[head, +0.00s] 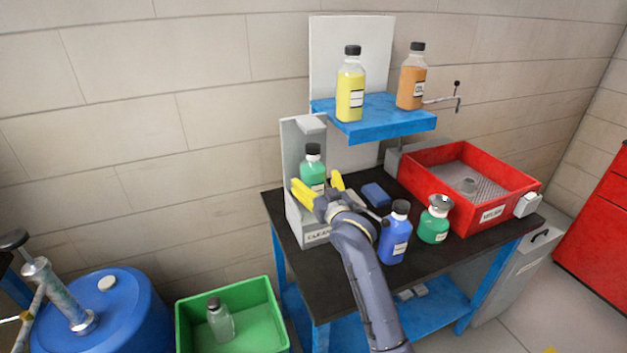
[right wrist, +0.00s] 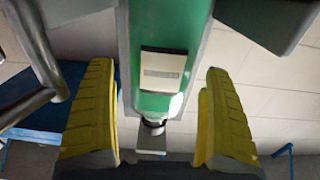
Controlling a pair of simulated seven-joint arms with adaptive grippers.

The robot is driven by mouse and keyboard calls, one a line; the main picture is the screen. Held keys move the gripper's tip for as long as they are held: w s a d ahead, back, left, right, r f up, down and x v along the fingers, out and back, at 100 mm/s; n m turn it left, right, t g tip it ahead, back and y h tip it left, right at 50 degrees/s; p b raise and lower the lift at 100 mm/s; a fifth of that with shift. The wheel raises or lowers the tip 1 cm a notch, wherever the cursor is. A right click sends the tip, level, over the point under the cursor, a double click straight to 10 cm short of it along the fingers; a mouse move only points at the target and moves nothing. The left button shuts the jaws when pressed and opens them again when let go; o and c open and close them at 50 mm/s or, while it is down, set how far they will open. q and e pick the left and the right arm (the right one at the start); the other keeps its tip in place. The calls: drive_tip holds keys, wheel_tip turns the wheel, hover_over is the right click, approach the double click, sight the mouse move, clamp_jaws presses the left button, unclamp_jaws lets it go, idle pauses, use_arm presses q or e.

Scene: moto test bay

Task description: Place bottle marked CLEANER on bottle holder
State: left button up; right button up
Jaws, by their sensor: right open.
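A green bottle (head: 313,172) with a black cap stands upright in the grey bottle holder (head: 293,214), whose front label is partly readable as "CLEAN...". In the right wrist view the green bottle (right wrist: 162,103) appears upside down, with a pale label too blurred to read. My right gripper (head: 318,182) is open, its yellow fingers at the bottle. In the right wrist view the fingers of the right gripper (right wrist: 160,70) lie on either side of the bottle, with visible gaps. The bottle's lower part is hidden in the head view. My left gripper is out of view.
On the black bench (head: 340,283) stand a blue bottle (head: 396,236), a round green bottle (head: 434,222), a blue block (head: 376,195) and a red tray (head: 437,196). Yellow (head: 350,92) and orange (head: 411,80) bottles stand on the blue shelf (head: 385,126). A green crate (head: 190,330) holds a clear bottle.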

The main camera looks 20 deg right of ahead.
drive_tip(key=shift+s+d, duration=0.1)
drive_tip(key=shift+s, duration=0.85)
idle(0.3)
